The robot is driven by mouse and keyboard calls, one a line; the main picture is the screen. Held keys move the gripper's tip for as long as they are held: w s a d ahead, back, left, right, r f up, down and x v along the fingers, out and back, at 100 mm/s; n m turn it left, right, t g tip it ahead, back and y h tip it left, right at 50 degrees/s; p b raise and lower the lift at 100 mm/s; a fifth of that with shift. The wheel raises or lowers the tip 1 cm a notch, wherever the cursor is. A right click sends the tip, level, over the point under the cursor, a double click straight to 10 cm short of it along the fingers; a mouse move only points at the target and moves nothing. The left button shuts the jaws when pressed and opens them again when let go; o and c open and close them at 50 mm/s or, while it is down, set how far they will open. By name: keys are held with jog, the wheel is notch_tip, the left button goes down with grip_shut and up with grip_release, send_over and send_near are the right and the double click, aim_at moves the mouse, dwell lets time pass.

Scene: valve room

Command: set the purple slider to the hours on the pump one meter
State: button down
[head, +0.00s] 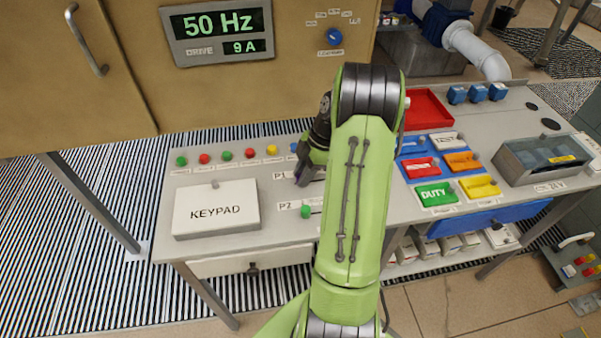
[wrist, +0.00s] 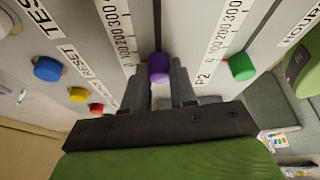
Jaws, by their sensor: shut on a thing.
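The purple slider (wrist: 158,67) shows in the wrist view between my two fingers, on the P1 track. My gripper (wrist: 160,84) is shut on its knob. The P1 scale (wrist: 117,28) beside it reads 100, 200, 300 and up, and the knob sits near the low-number end. In the head view my gripper (head: 303,174) is at the P1 row, and my arm hides most of that track. I cannot make out a pump one hours meter in either view.
Coloured buttons (head: 227,156) line the console's back edge. A keypad box (head: 216,208) lies left, coloured flaps (head: 436,194) right. A drive display (head: 219,30) above reads 50 Hz, 9 A.

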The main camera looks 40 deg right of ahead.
aim_at(316, 180)
jog(key=s+d, duration=0.2)
jog(key=d, duration=0.1)
jog(key=c, duration=0.9)
grip_release()
jog(key=p+v, duration=0.5)
jog(key=v, duration=1.1)
jog(key=shift+f, duration=0.1)
